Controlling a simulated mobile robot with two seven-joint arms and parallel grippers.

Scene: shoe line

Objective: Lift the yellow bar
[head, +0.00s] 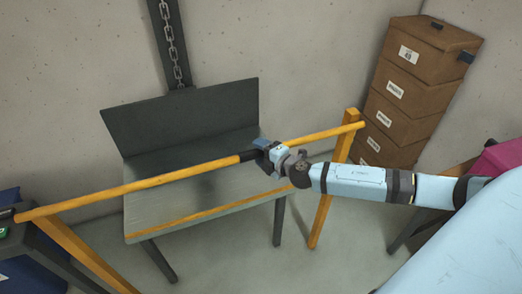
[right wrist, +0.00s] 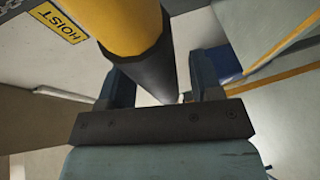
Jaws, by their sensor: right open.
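The yellow bar (head: 150,185) runs across the head view, from a dark block at the lower left up to a yellow post at the right. It has a black sleeve (head: 247,156) near its middle. My right gripper (head: 264,150) is at this sleeve and hides part of it. In the right wrist view the bar's yellow part (right wrist: 130,25) and black sleeve (right wrist: 148,72) pass between the two fingers of my open gripper (right wrist: 163,82). I cannot tell whether a finger touches the sleeve. My left gripper is not in view.
A grey bench (head: 190,212) with a dark backboard (head: 185,118) stands behind the bar. A chain (head: 171,45) hangs above it on the wall. Stacked brown boxes (head: 405,95) stand at the right. Yellow posts (head: 325,205) stand under the bar. A HOIST label (right wrist: 60,22) shows near the bar.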

